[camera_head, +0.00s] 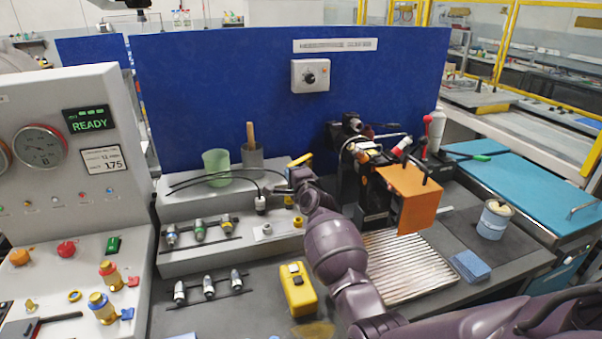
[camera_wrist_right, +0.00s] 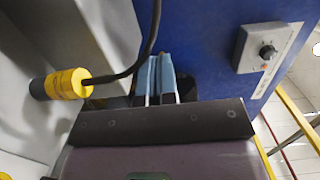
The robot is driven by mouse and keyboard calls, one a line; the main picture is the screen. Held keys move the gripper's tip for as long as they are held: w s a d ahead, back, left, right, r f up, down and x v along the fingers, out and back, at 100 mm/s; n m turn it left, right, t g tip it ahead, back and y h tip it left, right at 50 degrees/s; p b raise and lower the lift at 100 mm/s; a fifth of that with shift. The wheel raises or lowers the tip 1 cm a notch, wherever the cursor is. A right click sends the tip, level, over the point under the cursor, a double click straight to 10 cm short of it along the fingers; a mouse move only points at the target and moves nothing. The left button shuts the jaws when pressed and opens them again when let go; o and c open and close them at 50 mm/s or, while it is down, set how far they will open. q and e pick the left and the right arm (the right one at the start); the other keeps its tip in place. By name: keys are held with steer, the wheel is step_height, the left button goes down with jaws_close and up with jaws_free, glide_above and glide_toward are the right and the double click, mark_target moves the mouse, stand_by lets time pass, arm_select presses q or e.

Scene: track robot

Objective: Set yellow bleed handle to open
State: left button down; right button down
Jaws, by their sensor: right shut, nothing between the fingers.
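A small yellow bar (camera_head: 300,160) shows just above my right gripper in the head view, in front of the blue panel; I cannot tell for sure that it is the bleed handle, or its setting. My right gripper (camera_head: 281,190) is over the rear grey ledge, with its arm coming from the lower right. In the right wrist view its two blue-grey fingers (camera_wrist_right: 156,78) are together and empty. They point toward the gap between the grey housing and the blue panel. A yellow and black connector (camera_wrist_right: 62,85) with a black cable is left of them. My left gripper is out of view.
A green cup (camera_head: 216,166) and several fittings stand on the grey ledge (camera_head: 215,253). A yellow box (camera_head: 298,290) lies in front. A machine with an orange plate (camera_head: 407,197) is to the right. The gauge console (camera_head: 60,200) is at the left.

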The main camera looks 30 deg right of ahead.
steer(key=shift+w+a, duration=0.35)
steer(key=shift+w, duration=0.45)
steer(key=shift+w+a, duration=0.3)
steer(key=shift+w, duration=0.5)
steer(key=shift+s+a, duration=0.1)
steer(key=shift+a, duration=0.05)
